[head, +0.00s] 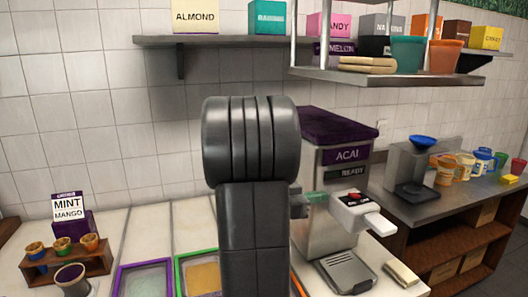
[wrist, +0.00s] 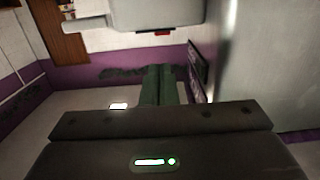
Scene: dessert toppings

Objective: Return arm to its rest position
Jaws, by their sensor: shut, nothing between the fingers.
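My gripper (wrist: 160,70) shows in the wrist view with its two dark green fingers pressed together and nothing between them. In the head view my dark arm fills the middle and hides most of the gripper. The purple-topped acai machine (head: 345,155) stands just right of my arm, with a white dispensing head and lever (head: 362,212) and a red button on it. A white block with a lever (wrist: 155,12) and a red mark shows near the fingers in the wrist view. The fingers appear apart from it.
A wooden rack of small cups (head: 65,262) and a mint mango sign (head: 68,207) stand at the left. Topping trays (head: 145,280) lie in front. A shelf of boxes (head: 215,40) hangs behind. A grey dispenser (head: 410,170) and several cups stand on the right counter.

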